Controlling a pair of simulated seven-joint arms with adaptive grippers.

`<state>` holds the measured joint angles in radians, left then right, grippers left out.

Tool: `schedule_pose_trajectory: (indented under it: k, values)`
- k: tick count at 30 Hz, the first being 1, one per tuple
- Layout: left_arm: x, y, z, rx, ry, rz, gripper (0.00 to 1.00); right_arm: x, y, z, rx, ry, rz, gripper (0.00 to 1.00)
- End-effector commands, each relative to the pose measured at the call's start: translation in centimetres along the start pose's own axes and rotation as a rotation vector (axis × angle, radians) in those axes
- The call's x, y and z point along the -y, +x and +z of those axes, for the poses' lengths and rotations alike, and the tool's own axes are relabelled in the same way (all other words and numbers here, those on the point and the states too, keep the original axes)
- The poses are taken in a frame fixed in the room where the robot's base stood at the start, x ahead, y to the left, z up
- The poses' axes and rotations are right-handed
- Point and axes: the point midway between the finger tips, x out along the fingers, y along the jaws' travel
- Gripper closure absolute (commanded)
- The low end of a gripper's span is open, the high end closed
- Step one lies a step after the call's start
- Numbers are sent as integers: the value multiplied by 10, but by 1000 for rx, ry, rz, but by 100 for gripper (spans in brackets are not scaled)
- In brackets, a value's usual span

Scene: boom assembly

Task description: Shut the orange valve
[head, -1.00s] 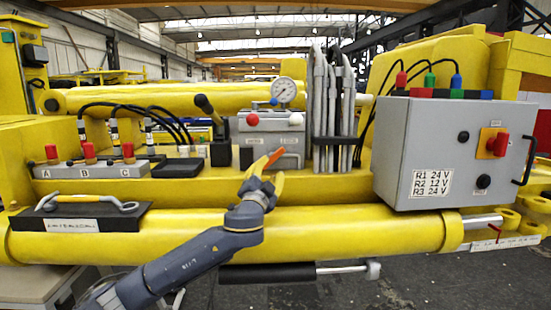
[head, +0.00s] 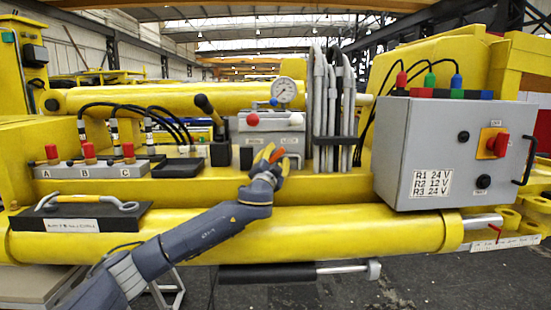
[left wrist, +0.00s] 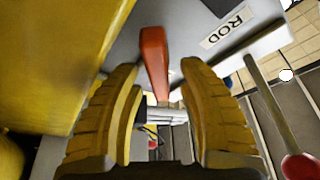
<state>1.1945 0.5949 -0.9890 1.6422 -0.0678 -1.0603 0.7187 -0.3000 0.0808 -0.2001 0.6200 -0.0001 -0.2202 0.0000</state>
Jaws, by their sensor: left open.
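The orange valve's lever (head: 277,155) shows in the head view just below the grey box with a gauge, partly covered by my left gripper (head: 273,162). In the left wrist view the orange lever (left wrist: 154,60) comes down from a grey surface and lies between the two yellow ribbed fingers of my left gripper (left wrist: 160,70). The gripper is open, with a finger on each side of the lever and visible gaps between. The valve body is hidden. My right gripper is not in view.
The grey box (head: 258,135) bears a red knob (head: 253,119), a blue lever and a pressure gauge (head: 284,90). Grey hoses (head: 333,110) stand to its right, and a control cabinet (head: 430,150) farther right. A black lever (head: 208,108) stands left. The yellow cylinder (head: 340,232) runs below.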

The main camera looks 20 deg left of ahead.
Motion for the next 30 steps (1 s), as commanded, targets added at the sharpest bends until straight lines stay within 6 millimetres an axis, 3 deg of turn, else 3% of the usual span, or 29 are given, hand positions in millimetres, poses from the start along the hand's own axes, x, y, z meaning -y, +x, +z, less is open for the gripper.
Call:
schedule_pose_trajectory:
  k: [3, 14, 30]
  values:
    - [0, 0, 0, 0, 0, 0, 59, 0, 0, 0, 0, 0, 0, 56]
    - [0, 0, 0, 0, 0, 0, 100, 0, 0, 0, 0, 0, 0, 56]
    - [-1, 0, 0, 1, 72, 31, 100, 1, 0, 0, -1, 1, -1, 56]
